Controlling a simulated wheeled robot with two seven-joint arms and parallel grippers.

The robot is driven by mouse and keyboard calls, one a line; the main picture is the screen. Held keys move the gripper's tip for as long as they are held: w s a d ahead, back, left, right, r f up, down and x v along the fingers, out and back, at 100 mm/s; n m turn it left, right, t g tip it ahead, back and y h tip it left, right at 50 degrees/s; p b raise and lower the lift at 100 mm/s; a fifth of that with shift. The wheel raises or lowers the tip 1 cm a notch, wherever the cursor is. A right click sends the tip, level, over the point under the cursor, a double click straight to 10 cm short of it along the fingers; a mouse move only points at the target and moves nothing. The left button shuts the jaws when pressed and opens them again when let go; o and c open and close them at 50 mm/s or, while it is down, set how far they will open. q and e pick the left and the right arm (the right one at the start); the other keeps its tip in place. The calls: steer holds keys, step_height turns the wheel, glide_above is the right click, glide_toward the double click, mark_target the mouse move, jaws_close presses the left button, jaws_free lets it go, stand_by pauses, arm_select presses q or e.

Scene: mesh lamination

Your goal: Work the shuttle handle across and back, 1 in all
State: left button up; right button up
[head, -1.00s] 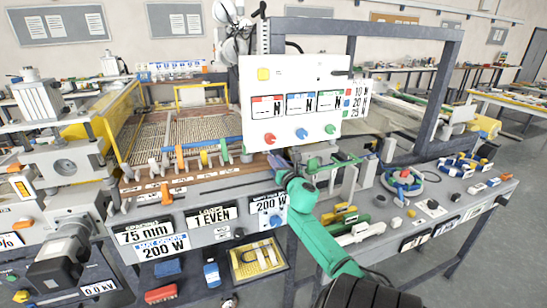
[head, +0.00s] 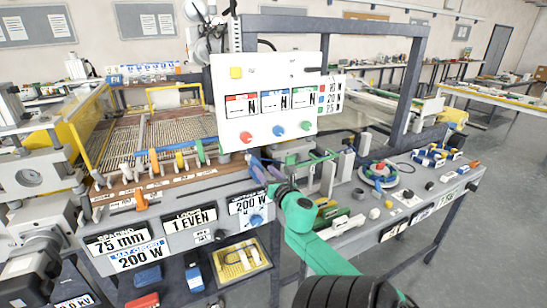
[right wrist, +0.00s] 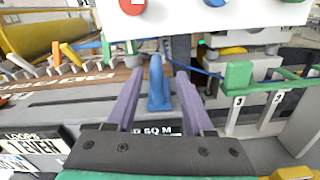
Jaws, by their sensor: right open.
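The blue upright handle (right wrist: 158,85), which I take for the shuttle handle, stands in front of the grey slotted rail in the right wrist view. My right gripper (right wrist: 157,88) has its two purple fingers on either side of this handle, open, with a visible gap at each side. In the head view the right gripper (head: 258,168) is at the machine's front rail, below the white panel, and its fingers mostly hide the handle. My left gripper is not in view.
The white panel (head: 268,95) with red, blue and green knobs stands just above the right gripper. A green-topped lever (right wrist: 238,75) and a green bar (right wrist: 290,85) are close on the right. Coloured tabs (head: 178,160) line the rail on the left.

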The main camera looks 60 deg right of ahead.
steer(key=v, duration=0.6)
steer(key=shift+b, duration=0.4)
